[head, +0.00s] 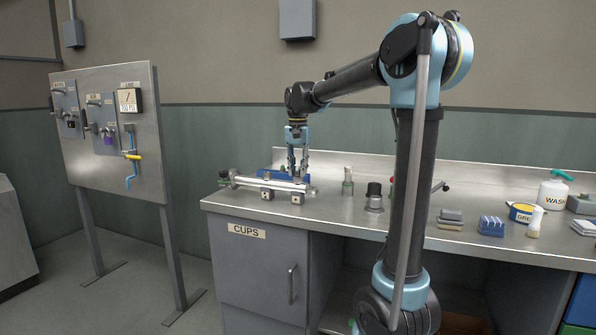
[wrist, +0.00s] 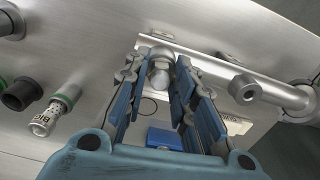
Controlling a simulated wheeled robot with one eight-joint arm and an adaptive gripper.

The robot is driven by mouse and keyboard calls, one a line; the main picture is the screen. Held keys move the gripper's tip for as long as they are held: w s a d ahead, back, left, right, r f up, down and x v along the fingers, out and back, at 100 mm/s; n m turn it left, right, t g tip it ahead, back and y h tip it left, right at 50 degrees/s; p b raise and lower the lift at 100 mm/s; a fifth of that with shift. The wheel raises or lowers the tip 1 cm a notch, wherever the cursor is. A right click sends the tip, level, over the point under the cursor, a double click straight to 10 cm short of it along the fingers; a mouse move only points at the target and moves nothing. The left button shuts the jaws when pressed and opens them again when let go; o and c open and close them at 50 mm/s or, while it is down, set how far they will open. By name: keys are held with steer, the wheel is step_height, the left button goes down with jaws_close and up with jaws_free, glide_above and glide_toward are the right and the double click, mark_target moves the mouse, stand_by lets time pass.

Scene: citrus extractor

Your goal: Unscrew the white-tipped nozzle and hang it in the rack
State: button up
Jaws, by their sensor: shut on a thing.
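My gripper (head: 297,172) points down over a horizontal metal tube (head: 262,181) at the left end of the bench. In the wrist view my gripper (wrist: 168,80) is shut on a round-ended steel fitting (wrist: 159,76) by the tube (wrist: 285,95). I cannot tell whether the fitting is still joined to the tube, and no white tip shows on it. A pale-topped piece (head: 347,181) stands on the bench to the right of the gripper. I cannot make out a rack for certain.
A black-topped piece (head: 374,196) stands right of the tube. A green-ringed piece (wrist: 48,116) shows in the wrist view. The bench front is mostly clear.

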steer(key=shift+w, duration=0.1)
steer(key=shift+n, duration=0.9)
steer(key=shift+n, duration=0.8)
steer(key=o, duration=0.6)
steer(key=shift+m, duration=0.8)
